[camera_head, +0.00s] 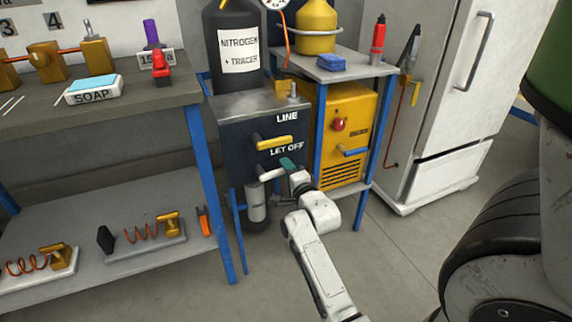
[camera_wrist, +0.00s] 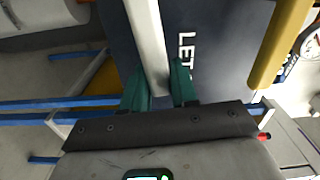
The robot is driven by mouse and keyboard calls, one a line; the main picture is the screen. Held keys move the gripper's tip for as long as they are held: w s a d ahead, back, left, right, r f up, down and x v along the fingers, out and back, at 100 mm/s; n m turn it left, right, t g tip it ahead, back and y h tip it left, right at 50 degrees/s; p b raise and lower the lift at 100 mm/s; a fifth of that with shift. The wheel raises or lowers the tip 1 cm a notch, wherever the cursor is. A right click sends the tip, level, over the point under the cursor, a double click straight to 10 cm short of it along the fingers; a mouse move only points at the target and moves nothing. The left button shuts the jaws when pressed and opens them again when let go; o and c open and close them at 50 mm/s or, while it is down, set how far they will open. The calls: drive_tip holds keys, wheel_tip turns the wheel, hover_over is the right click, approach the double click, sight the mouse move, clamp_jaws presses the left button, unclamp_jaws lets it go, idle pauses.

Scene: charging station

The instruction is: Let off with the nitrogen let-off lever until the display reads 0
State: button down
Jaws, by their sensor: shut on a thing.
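The dark nitrogen panel (camera_head: 238,140) stands below the black cylinder (camera_head: 238,80) labelled NITROGEN + TRACER. Its pale let-off lever (camera_head: 268,175) sticks out sideways under the LET OFF lettering, and the yellow line lever (camera_head: 273,143) is above it. My gripper (camera_head: 289,165) is at the right end of the let-off lever. In the wrist view its green fingers (camera_wrist: 159,88) are shut around the pale lever (camera_wrist: 147,35), with the yellow lever (camera_wrist: 282,40) to the right. A round gauge (camera_head: 275,3) is cut off at the top; its reading is not legible.
A yellow machine (camera_head: 348,115) with a red knob stands in the blue-framed stand close to the right of my gripper. A workbench (camera_head: 140,101) is on the left, and a white fridge (camera_head: 455,80) on the right. The floor (camera_head: 400,255) in front is mostly clear.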

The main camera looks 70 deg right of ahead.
drive_tip(key=shift+f+m, duration=0.45)
drive_tip(key=shift+m, duration=0.15)
drive_tip(key=shift+f, duration=0.1)
drive_tip(key=c, duration=1)
unclamp_jaws()
drive_tip(key=shift+o, duration=0.2)
drive_tip(key=p+v, duration=0.2)
drive_tip(key=v, duration=0.8)
drive_tip(key=shift+s+a+p, duration=0.25)
drive_tip(key=shift+s+p, duration=0.05)
drive_tip(key=shift+p, duration=0.1)
